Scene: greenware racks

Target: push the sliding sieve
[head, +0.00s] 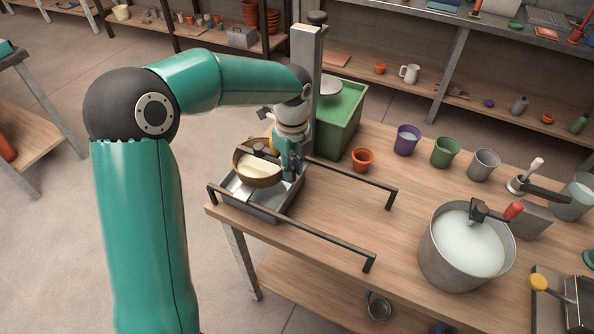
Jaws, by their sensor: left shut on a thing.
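The sliding sieve (257,170) is a round brown-rimmed frame with a pale inside. It sits above a shallow metal tray (262,207) at the left end of the table. Two dark rails (310,238) run from the tray to the right along the table top. My left gripper (287,172) is at the sieve's right side, shut on the sieve; the fingertips are partly hidden by its rim and by the gripper itself. My right gripper is out of view.
A terracotta pot (362,160) stands just beyond the far rail. A green box (341,118) and a metal post (306,60) are behind my gripper. A big pot of pale liquid (463,249) stands right of the rail ends. The board between the rails is clear.

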